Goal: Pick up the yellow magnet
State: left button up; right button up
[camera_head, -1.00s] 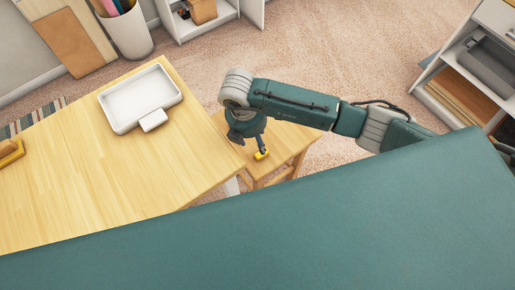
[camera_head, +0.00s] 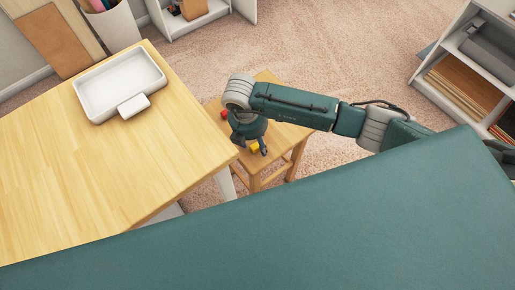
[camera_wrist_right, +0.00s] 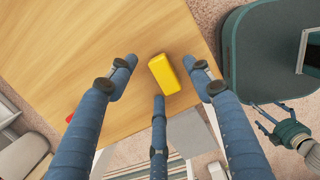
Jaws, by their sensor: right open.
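The yellow magnet (camera_head: 254,147) is a small yellow block on the wooden stool (camera_head: 268,84), close to the stool's edge nearest me. In the right wrist view the yellow magnet (camera_wrist_right: 164,74) lies between the spread fingers of my right gripper (camera_wrist_right: 159,80). The fingers are open, and I see no clear contact with it. In the head view my right gripper (camera_head: 249,146) points down over the stool and partly covers its top.
A small red object (camera_head: 224,114) lies on the stool, left of the gripper. The large wooden table (camera_head: 90,170) stands close on the left, with a white tray (camera_head: 119,69) on it. Shelves (camera_head: 465,75) stand at the right. Carpet (camera_head: 330,50) is open behind the stool.

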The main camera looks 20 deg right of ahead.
jog(key=shift+r, duration=0.1)
jog(key=c, duration=1.2)
jog(key=shift+c, duration=0.2)
notch_tip(320, 180, up, 14)
jog(key=f, duration=0.1)
notch_tip(320, 180, up, 7)
jog(key=p, duration=0.2)
send_over(255, 143)
jog(key=shift+d, duration=0.15)
jog(key=o, duration=0.6)
grip_shut()
